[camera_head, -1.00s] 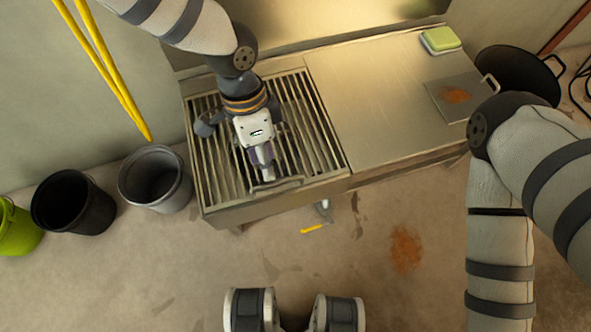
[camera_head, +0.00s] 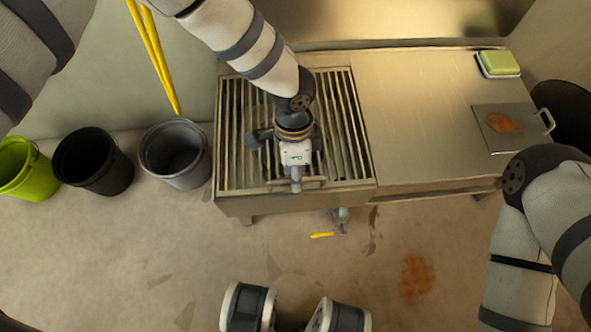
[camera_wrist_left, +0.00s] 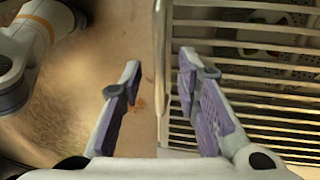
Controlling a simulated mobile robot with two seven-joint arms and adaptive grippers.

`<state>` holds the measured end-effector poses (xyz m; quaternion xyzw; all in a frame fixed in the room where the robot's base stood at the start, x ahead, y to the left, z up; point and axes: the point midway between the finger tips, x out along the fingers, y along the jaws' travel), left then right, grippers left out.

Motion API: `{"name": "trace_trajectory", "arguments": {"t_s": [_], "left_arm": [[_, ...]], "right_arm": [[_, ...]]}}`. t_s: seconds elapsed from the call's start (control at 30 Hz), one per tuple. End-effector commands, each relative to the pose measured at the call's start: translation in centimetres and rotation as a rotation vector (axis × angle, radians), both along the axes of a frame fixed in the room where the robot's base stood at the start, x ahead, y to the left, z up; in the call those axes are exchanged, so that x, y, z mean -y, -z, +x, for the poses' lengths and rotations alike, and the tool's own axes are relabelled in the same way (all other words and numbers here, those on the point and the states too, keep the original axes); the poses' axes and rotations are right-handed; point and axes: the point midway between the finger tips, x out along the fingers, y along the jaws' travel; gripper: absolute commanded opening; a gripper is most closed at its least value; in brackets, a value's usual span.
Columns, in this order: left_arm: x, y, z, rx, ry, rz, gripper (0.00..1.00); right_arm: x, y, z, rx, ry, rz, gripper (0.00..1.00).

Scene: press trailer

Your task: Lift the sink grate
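The slatted metal sink grate (camera_head: 232,130) covers the left part of the steel sink unit. A thin bar handle (camera_head: 312,183) shows at its front edge. My left gripper (camera_head: 296,186) points down at the front edge of the grate, beside this handle. In the left wrist view, the gripper (camera_wrist_left: 158,90) is open, its two purple-padded fingers apart. A metal bar along the grate's front edge (camera_wrist_left: 160,50) runs between the fingers, nearer the right one. The grate slats (camera_wrist_left: 260,95) lie on the right. I cannot tell whether a finger touches the grate. My right gripper is out of view.
A green sponge on a tray (camera_head: 498,63) and a flat plate with a rusty stain (camera_head: 505,125) lie on the steel counter (camera_head: 420,100). Several buckets, including a grey one (camera_head: 175,155), stand left of the sink. A yellow-handled valve (camera_head: 325,234) is below it.

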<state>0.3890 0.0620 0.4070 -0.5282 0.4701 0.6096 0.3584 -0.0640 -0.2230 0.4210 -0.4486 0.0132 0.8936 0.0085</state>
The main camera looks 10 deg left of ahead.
Motion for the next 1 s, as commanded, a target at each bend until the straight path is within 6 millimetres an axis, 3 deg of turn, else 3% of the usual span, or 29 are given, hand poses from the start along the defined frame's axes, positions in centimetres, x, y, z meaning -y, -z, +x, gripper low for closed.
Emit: {"name": "trace_trajectory", "arguments": {"t_s": [0.1, 0.23, 0.53, 0.67, 1.0], "left_arm": [[0.0, 0.0, 0.0, 0.000, 0.000, 0.000, 0.28], [0.0, -0.1, 0.0, 0.000, 0.000, 0.000, 0.00], [0.0, -0.2, 0.1, -0.004, 0.000, -0.002, 0.00], [-0.1, -1.2, 0.4, -0.031, -0.004, -0.012, 0.00], [-0.9, -8.3, 3.0, -0.234, -0.005, -0.083, 0.00]], "right_arm": [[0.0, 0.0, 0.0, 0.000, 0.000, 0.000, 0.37], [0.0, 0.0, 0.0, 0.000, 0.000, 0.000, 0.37], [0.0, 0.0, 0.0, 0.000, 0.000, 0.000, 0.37], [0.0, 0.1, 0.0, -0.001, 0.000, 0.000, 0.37], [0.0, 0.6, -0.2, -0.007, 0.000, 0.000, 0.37]]}}
